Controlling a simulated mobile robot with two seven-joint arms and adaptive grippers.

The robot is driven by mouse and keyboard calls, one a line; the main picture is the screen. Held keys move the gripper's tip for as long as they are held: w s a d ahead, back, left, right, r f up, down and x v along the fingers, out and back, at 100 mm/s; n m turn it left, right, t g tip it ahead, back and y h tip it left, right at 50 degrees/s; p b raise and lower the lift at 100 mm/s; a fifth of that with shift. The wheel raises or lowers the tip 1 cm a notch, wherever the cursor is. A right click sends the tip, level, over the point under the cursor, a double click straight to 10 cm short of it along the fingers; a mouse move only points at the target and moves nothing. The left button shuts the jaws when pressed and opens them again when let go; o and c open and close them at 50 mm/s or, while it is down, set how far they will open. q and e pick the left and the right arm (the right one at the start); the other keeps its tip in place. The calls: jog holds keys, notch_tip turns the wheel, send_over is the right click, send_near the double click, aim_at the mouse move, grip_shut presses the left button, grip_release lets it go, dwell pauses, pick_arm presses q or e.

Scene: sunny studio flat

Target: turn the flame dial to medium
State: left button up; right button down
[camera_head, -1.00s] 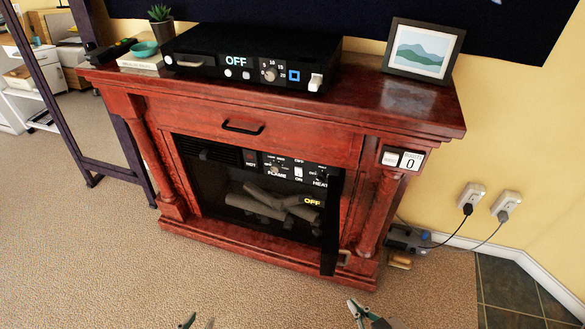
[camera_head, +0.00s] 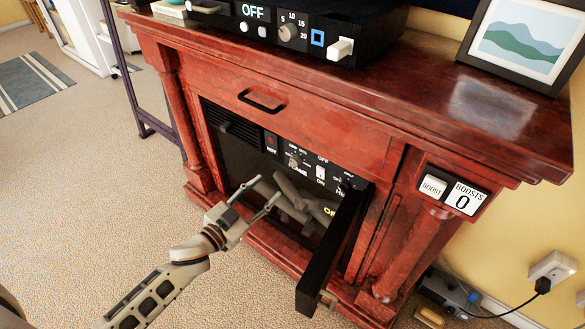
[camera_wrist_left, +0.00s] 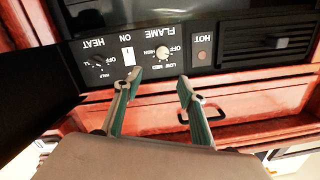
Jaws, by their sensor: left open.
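The flame dial (camera_head: 294,161) is a small pale knob on the black control panel of the red wooden fireplace. In the left wrist view the panel appears upside down, and the flame dial (camera_wrist_left: 163,53) has OFF, LOW, MED and HIGH marks around it. I cannot tell its setting. My left gripper (camera_head: 268,190) is open and empty, in front of and below the panel. In the left wrist view its fingertips (camera_wrist_left: 159,79) are apart, with the dial just beyond the gap, not touched. My right gripper is out of view.
The fireplace's black door (camera_head: 330,250) stands open to the right of the panel. The heat dial (camera_wrist_left: 98,62) and a white ON switch (camera_wrist_left: 128,56) are beside the flame dial. A drawer handle (camera_head: 261,103) juts out above.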

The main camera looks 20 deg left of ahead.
pick_arm(q)
jog(key=m+h+b, duration=0.2)
send_near(293, 162)
jog(key=b+x, duration=0.1)
jog(key=x, duration=0.6)
jog(key=shift+w+d+f+b, duration=0.15)
jog(key=shift+w+f+b, duration=0.05)
jog(key=shift+b, duration=0.2)
jog(key=shift+w+d, duration=0.2)
jog(key=shift+w, duration=0.25)
jog(key=shift+r, duration=0.15)
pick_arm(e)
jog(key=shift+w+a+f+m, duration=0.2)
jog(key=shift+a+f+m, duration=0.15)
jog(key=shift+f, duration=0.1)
pick_arm(q)
jog(key=c, duration=1.1)
